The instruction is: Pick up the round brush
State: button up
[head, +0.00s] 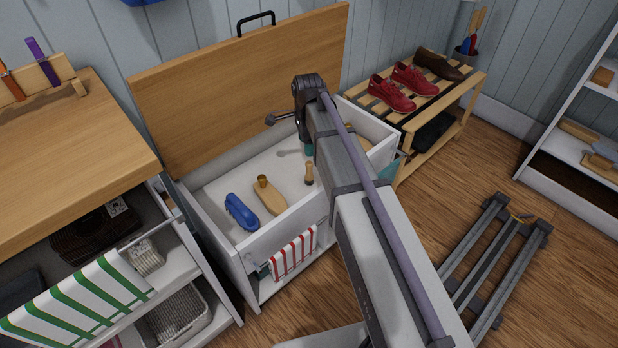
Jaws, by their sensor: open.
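My gripper (285,118) is over the open white chest (285,220), at the end of my arm; its fingers are small and partly hidden by the arm. I see no object held in it. Inside the chest lie a blue brush (241,211), a wooden brush with a knob (268,195) and a small wooden-handled item (309,174). A tan rounded piece (356,144) shows at the chest's right end, mostly hidden behind my arm. I cannot tell for certain which is the round brush.
The raised wooden lid (220,95) stands behind the chest. A striped red cloth (294,254) hangs on its front. A wooden cabinet (70,150) is close on the left. A slatted rack (445,102) with red shoes (392,94) stands right.

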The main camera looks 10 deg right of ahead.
aim_at(310, 162)
jog(key=f+b, duration=1.1)
jog(key=shift+s+d+f, duration=0.15)
jog(key=shift+s, duration=0.05)
jog(key=shift+r, duration=0.25)
jog(key=shift+c, duration=0.4)
jog(key=c, duration=0.9)
jog(key=shift+r+p, duration=0.1)
jog(key=shift+p, duration=0.2)
jog(key=shift+c, duration=0.2)
